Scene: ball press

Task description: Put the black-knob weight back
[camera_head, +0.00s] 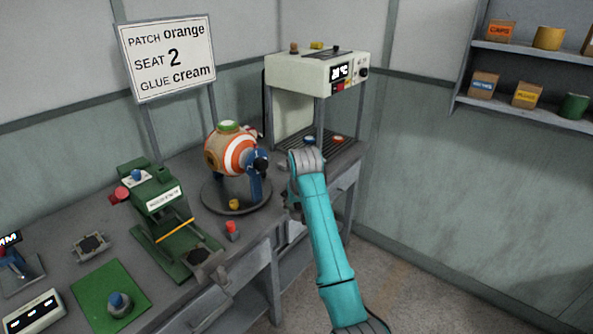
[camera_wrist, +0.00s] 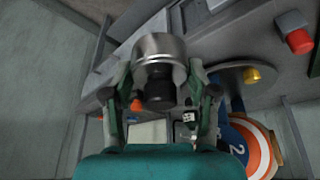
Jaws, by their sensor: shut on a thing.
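In the wrist view, my gripper (camera_wrist: 162,90) is shut on the black-knob weight (camera_wrist: 160,48), a shiny metal cylinder with a black knob. The fingers lie on either side of the knob, and the metal body faces away from my wrist. The weight looks clear of the bench, but its exact height is hard to tell. In the head view, my wrist is right of the ball stand, over the bench's front edge, and my arm largely hides the gripper and the weight.
A striped orange-and-white ball (camera_head: 230,153) sits on a round stand. A green press (camera_head: 160,205), a red-knob piece (camera_head: 232,230) and a blue-knob weight (camera_head: 119,303) on a green mat (camera_head: 88,305) are left. A cream machine (camera_head: 305,72) stands behind. Floor right of the bench is clear.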

